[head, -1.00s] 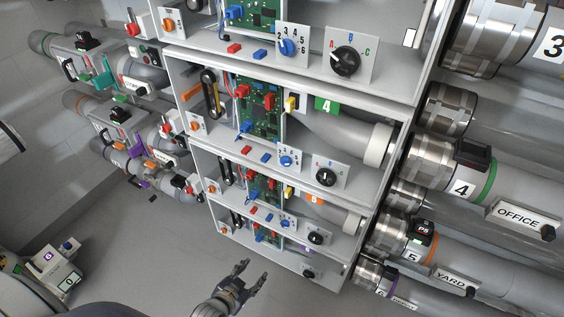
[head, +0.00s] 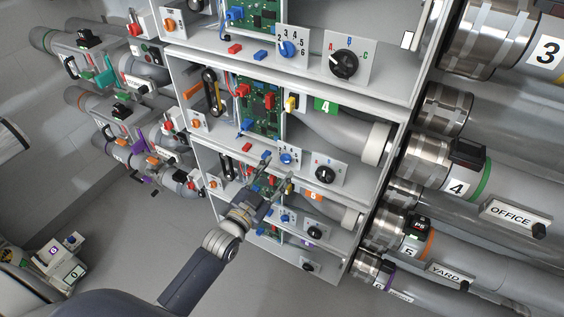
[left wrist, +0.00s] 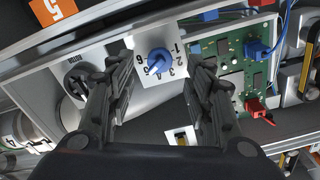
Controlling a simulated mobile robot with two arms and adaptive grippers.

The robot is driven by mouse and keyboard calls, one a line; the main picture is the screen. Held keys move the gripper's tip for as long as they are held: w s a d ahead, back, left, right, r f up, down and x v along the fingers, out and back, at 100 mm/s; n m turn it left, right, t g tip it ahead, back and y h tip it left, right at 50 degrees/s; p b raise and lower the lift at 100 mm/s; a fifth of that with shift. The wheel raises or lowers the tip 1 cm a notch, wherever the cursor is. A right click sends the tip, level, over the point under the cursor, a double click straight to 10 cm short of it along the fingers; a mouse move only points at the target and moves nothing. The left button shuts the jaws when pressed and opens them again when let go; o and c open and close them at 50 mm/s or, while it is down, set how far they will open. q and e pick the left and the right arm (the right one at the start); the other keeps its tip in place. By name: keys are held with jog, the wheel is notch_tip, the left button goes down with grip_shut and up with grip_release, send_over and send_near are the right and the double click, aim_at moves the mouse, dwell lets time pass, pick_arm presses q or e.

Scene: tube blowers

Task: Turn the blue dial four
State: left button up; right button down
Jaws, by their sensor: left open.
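The blue dial (left wrist: 158,60) sits on a white plate with numerals 1 to 6, seen roughly upside down in the left wrist view. Its exact setting is hard to tell. In the head view, a matching blue dial (head: 286,158) is on the front lip of the box with the green 4 label (head: 326,106). My left gripper (head: 277,168) is open just below and left of it. In the left wrist view, the open fingers (left wrist: 160,85) frame the dial, with no visible contact. My right gripper is not in view.
A black A-B-C dial (head: 325,174) sits right of the blue dial; in the left wrist view a black dial (left wrist: 78,82) is close to one finger. A circuit board (left wrist: 230,62) with red and blue connectors is nearby. An orange 5 label (left wrist: 52,10) shows too.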

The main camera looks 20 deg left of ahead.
aim_at(283, 162)
pick_arm(q)
jog(key=shift+w+d, duration=0.2)
jog(key=shift+w, duration=0.95)
jog(key=shift+w+d, duration=0.15)
jog(key=shift+w, duration=1)
jog(key=c, duration=1.1)
